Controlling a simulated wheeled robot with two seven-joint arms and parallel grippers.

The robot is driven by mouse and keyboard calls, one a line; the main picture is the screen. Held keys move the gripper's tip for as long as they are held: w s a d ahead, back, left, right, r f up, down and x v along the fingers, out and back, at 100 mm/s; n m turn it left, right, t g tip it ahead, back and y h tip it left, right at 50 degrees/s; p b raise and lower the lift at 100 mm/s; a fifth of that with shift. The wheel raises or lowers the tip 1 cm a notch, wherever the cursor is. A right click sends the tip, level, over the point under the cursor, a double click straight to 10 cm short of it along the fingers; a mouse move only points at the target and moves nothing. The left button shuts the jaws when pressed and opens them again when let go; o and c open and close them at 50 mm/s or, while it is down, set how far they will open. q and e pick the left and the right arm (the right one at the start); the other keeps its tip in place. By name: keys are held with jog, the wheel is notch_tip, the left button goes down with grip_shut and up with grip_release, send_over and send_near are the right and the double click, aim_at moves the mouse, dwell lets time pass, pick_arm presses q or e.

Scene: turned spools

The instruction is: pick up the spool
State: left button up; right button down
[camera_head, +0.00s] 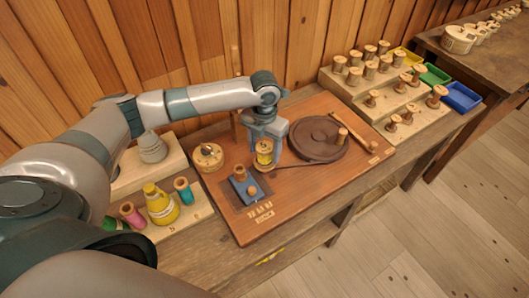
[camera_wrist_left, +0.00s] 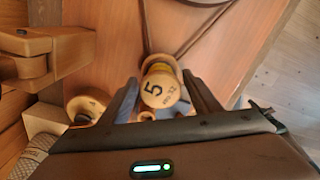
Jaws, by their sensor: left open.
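A wooden spool with yellow thread (camera_head: 263,160) stands on the reddish-brown board, under my left gripper (camera_head: 266,142). In the left wrist view the spool's pale round top (camera_wrist_left: 158,91) carries a black "5" and smaller marks. My left gripper (camera_wrist_left: 161,78) is open, with one dark finger on each side of the spool top. I see gaps between the fingers and the spool. In the head view the gripper partly covers the spool's upper part. My right gripper is in neither view.
A dark round disc (camera_head: 318,138) with an upright peg lies right of the spool. A blue block (camera_head: 245,188) and a round wooden dish (camera_head: 207,157) are to the left. A stepped rack (camera_head: 375,93) holds several spools. A yellow bottle (camera_head: 161,207) stands at the left.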

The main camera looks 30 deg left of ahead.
aim_at(267, 148)
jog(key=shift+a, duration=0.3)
pick_arm(q)
jog(key=c, duration=0.9)
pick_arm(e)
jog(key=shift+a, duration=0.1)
